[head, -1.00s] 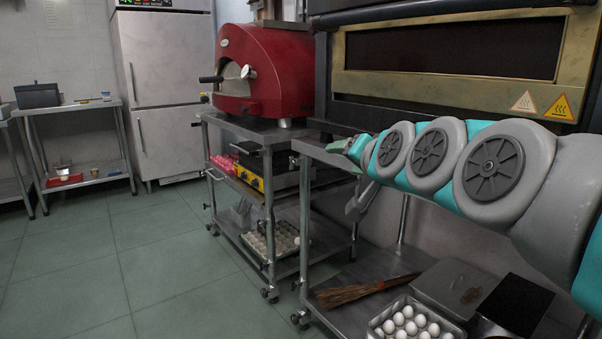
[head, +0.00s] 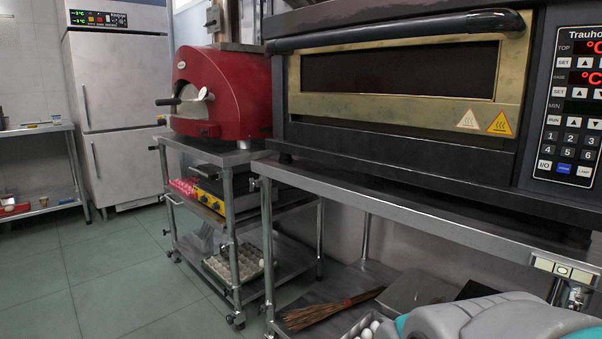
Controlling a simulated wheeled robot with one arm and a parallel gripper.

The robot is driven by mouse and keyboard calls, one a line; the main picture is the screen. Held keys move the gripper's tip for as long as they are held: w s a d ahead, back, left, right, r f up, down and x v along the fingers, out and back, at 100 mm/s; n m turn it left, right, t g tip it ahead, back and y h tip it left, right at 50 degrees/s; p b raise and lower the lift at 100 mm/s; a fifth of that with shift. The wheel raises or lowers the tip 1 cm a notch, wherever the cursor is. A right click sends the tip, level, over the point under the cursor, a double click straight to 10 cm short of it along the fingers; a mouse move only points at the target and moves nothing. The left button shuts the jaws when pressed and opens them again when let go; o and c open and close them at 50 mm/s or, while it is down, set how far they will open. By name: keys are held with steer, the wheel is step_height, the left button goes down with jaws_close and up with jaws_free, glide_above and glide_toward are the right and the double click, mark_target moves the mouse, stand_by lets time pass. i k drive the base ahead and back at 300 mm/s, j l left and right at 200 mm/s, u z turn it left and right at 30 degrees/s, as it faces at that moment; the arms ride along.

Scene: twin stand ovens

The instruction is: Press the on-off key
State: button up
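The dark stand oven (head: 400,75) with a brass-framed door stands on a metal table at the right of the head view. Its control panel (head: 577,110) shows at the right edge, partly cut off, with red displays and white and dark keys. A key marked I/O (head: 544,165), which looks like the on-off key, sits at the panel's lower left, beside a blue key. My arm shows only at the bottom right, below the table top. My gripper is not in view, so its state is hidden.
The metal table (head: 420,212) holds the oven; a socket box (head: 563,268) is on its front edge. A broom (head: 330,310) lies on the lower shelf. A red oven (head: 222,92) stands on a cart to the left. The floor (head: 110,275) at left is clear.

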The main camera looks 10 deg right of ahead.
mark_target(543, 164)
steer(key=z, duration=1.25)
